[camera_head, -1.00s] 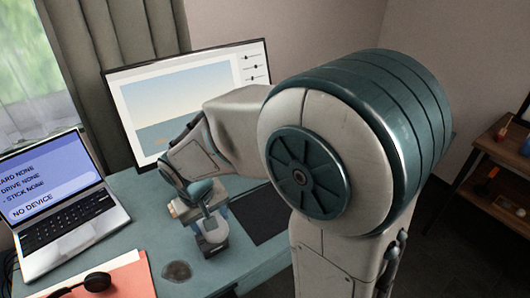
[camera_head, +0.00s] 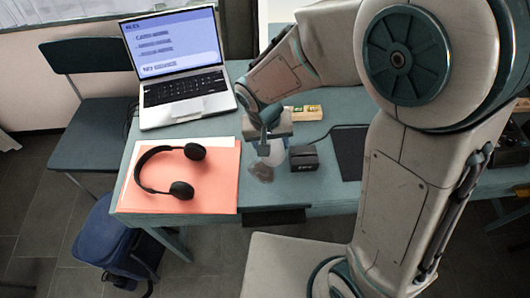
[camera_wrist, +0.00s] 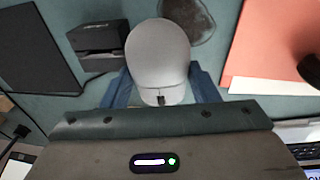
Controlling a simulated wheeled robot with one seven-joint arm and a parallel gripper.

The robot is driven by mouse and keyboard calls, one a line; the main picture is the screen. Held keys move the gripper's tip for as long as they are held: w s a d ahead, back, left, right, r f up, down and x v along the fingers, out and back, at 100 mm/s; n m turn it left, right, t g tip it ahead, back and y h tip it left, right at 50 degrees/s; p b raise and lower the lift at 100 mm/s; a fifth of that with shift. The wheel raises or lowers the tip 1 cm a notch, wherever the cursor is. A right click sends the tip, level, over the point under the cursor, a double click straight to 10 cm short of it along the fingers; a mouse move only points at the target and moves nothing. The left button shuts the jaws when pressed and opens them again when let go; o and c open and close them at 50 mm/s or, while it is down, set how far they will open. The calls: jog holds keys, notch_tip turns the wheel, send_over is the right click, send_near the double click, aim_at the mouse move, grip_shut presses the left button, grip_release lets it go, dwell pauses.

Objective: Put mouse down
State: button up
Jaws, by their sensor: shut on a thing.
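A light grey computer mouse (camera_wrist: 158,55) is between the two blue fingers of my gripper (camera_wrist: 159,88) in the wrist view. The fingers are shut on its sides. In the head view my gripper (camera_head: 268,146) points down over the front part of the desk, with the mouse (camera_head: 274,155) partly hidden below it. I cannot tell whether the mouse touches the desk. A black mouse pad (camera_head: 347,152) lies to the right in the head view and at the left in the wrist view (camera_wrist: 32,52).
A small black box (camera_head: 304,158) stands just right of the mouse. A dark round patch (camera_head: 260,173) is in front of it. An orange folder (camera_head: 215,192) with black headphones (camera_head: 143,178) lies left. A laptop (camera_head: 185,100) stands behind. The teal desk (camera_head: 330,198) ends close in front.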

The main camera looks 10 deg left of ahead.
jog(key=shift+s+a+f, duration=0.25)
jog(key=shift+a+f, duration=0.3)
jog(key=shift+a, duration=0.3)
jog(key=shift+f, duration=2)
jog(key=shift+f, duration=0.1)
jog(key=shift+f+b, duration=0.15)
jog(key=shift+b, duration=0.2)
jog(key=o, duration=1)
jog(key=shift+r, duration=0.2)
